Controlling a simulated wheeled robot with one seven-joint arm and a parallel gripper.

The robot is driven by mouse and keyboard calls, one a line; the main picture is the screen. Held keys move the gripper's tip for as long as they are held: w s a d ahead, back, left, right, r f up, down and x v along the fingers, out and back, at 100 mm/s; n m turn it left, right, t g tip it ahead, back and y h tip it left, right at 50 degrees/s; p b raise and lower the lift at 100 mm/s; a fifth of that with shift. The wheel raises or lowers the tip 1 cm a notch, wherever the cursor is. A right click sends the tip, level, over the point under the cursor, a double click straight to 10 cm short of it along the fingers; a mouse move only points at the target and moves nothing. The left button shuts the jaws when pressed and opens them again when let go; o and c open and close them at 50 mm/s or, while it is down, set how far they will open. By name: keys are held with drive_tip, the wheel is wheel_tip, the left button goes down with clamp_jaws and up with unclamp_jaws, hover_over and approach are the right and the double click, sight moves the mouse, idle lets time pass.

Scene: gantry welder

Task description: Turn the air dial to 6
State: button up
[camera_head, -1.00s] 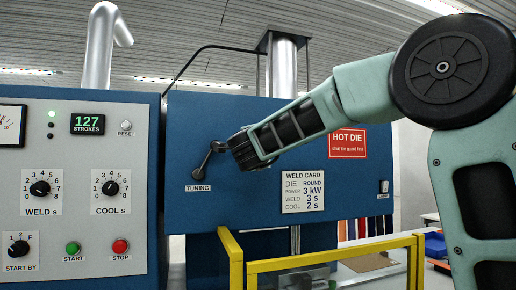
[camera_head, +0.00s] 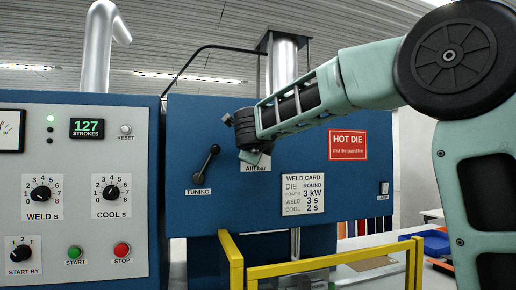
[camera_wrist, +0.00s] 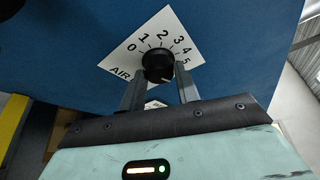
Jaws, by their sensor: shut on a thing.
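The air dial (camera_wrist: 158,66) is a round black knob on a white plate (camera_wrist: 122,58) fixed to a blue panel. My gripper (camera_wrist: 160,84) is shut on the dial in the wrist view, one finger on each side. Numbers 0 to 5 show around it; the place after 5 is covered by the right finger. A pale mark on the knob faces the lower right, past the 5; its exact reading cannot be told. In the head view, my gripper (camera_head: 250,155) is at the panel and hides the dial; only the lower "AIR bar" edge of its plate (camera_head: 257,169) shows.
The tuning lever (camera_head: 206,163) is just left of my gripper. The weld card (camera_head: 303,194) is below right and the hot die sign (camera_head: 347,145) further right. A yellow guard rail (camera_head: 330,264) stands in front below. The control box (camera_head: 80,190) is at the left.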

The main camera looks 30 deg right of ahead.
idle(0.4)
drive_tip(key=o, duration=1)
drive_tip(key=shift+s, duration=0.1)
drive_tip(key=b+v, duration=0.3)
drive_tip(key=v, duration=1.4)
drive_tip(key=shift+s+r, duration=0.1)
drive_tip(key=shift+r, duration=0.05)
